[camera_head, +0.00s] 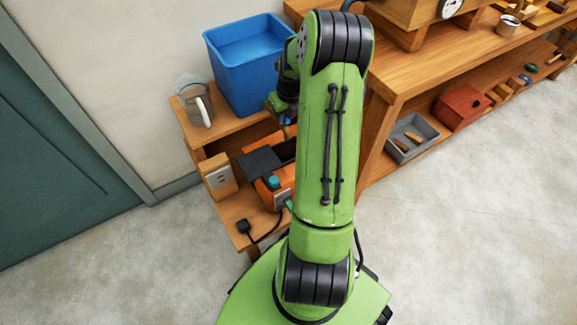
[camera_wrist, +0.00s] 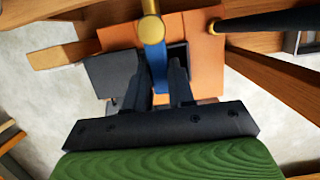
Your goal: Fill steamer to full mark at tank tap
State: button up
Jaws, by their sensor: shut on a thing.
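The orange steamer (camera_head: 266,198) stands on the lower wooden shelf, partly behind my arm, with its dark lid (camera_head: 262,161) raised and a teal cap in front. In the wrist view the steamer (camera_wrist: 200,40) lies below my gripper, with a dark opening beside the fingers. A brass tap (camera_wrist: 150,25) with a blue lever (camera_wrist: 156,62) is at the top middle. My gripper (camera_wrist: 158,82) is shut on the blue lever. The blue tank (camera_head: 240,75) stands on the upper shelf. Any water stream and the steamer's full mark cannot be seen.
A grey metal jug (camera_head: 194,102) stands left of the tank. A socket box (camera_head: 217,176) and a black plug (camera_head: 243,227) with its cord are by the steamer. A wooden bench (camera_head: 440,65) with a grey tray (camera_head: 412,137) and red box (camera_head: 461,105) is right. Floor is clear.

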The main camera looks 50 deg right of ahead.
jog(key=shift+w+d+r+n+y+p, duration=0.15)
jog(key=shift+d+n+p, duration=0.1)
jog(key=shift+n+p, duration=0.3)
jog(key=shift+s+d+r+n+y+p, duration=0.15)
jog(key=shift+d+n+p, duration=0.15)
jog(key=shift+n, duration=0.35)
jog(key=d+n+p, duration=0.1)
jog(key=n, duration=0.2)
jog(key=w+d+n+y+p, duration=0.1)
jog(key=n+p, duration=0.1)
jog(key=n, duration=0.2)
jog(key=d+n+y+p, duration=0.1)
jog(key=d+n+p, duration=0.1)
jog(key=n, duration=0.1)
jog(key=shift+w+f+g, duration=0.2)
jog(key=shift+w+g, duration=0.1)
jog(key=shift+w, duration=0.05)
jog(key=shift+s+d, duration=0.2)
jog(key=shift+s, duration=0.1)
jog(key=shift+s+a+f, duration=0.1)
jog(key=shift+a+f, duration=0.05)
jog(key=shift+f, duration=0.05)
dwell(4.9)
